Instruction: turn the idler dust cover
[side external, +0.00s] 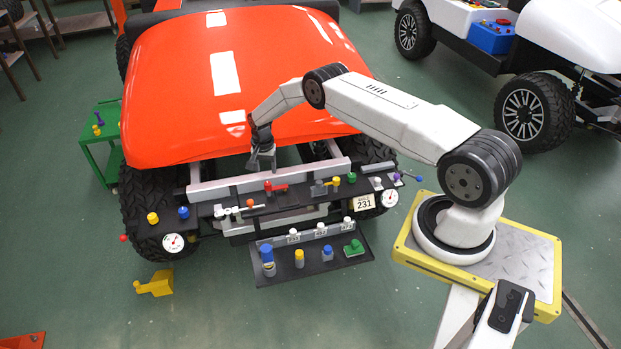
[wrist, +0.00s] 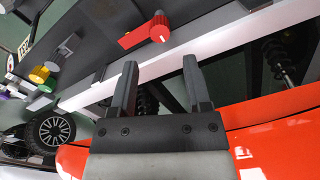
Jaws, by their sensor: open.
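No part carries a readable name, so I cannot tell which one is the idler dust cover. The cart's front shelf (side external: 236,211) bears several knobs and levers. A red lever (side external: 276,187) sits near its middle; in the wrist view the red lever (wrist: 158,30) lies ahead of the fingertips, apart from them. A grey block with a lever (side external: 318,188) and a yellow knob (side external: 336,182) are to its right. A white valve-like part (side external: 228,211) is to its left. My gripper (side external: 262,168) is open and empty above the front rail, and its fingers (wrist: 160,66) show apart.
The orange hood (side external: 180,90) rises close behind my gripper. The pale front rail (side external: 218,187) runs beneath it. A lower dark tray (side external: 285,274) holds several small parts. A yellow block (side external: 156,284) lies on the floor. A green stand (side external: 100,135) is at left.

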